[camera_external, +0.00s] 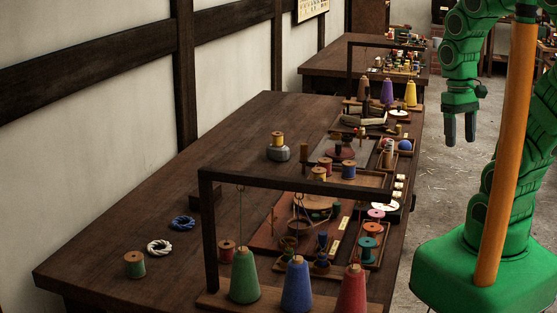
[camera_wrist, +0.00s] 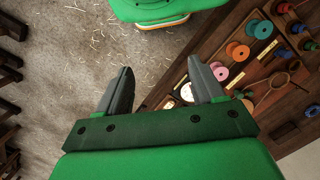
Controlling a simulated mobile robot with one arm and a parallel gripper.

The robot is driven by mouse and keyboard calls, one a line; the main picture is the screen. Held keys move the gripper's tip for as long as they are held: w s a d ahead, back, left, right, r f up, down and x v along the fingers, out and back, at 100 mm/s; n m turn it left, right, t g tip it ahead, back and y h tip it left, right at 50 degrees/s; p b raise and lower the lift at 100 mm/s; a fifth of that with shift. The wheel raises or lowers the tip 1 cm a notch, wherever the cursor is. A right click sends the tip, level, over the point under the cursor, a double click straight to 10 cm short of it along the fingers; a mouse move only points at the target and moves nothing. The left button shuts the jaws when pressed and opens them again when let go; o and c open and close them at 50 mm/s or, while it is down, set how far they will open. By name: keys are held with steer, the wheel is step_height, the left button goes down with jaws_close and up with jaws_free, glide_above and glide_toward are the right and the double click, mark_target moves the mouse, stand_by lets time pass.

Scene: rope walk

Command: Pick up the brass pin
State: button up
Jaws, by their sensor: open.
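My gripper (camera_external: 460,141) hangs with its fingers pointing down, beyond the right edge of the long wooden table and above the floor. In the wrist view my gripper (camera_wrist: 160,66) has its two grey fingers spread apart with nothing between them. I cannot make out the brass pin for sure in either view; small things on the table are too tiny to tell apart. The wooden table (camera_external: 120,232) shows with its crowded right side nearest to my gripper.
A dark wooden frame (camera_external: 290,184) stands over the table's near part, with green (camera_external: 244,277), blue (camera_external: 296,285) and red (camera_external: 352,290) cones in front. Spools fill trays along the right side, such as a pink spool (camera_wrist: 221,73). The table's left part is mostly clear.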

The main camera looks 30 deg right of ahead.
steer(key=shift+c, duration=0.6)
steer(key=w+d+f+n+t, duration=0.1)
steer(key=w+f+t, duration=0.15)
steer(key=w, duration=0.85)
steer(key=w+d+f+n+t, duration=0.1)
steer(key=w+f+t, duration=0.15)
steer(key=w, duration=0.75)
steer(key=w+d+f+n+t, duration=0.1)
steer(key=w+f+t, duration=0.15)
steer(key=w, duration=0.85)
steer(key=n+t+y, duration=0.4)
steer(key=t+y, duration=0.2)
steer(key=y, duration=0.1)
glide_toward(304, 159)
steer(key=shift+g, duration=0.25)
steer(key=w+r, duration=0.1)
steer(key=w, duration=0.1)
steer(key=w+r, duration=0.1)
steer(key=w, duration=0.1)
steer(key=shift+w+a+r, duration=0.1)
steer(key=shift+a+r, duration=0.2)
steer(key=shift+r, duration=0.05)
steer(key=shift+s+x, duration=0.2)
steer(key=shift+x, duration=4.1)
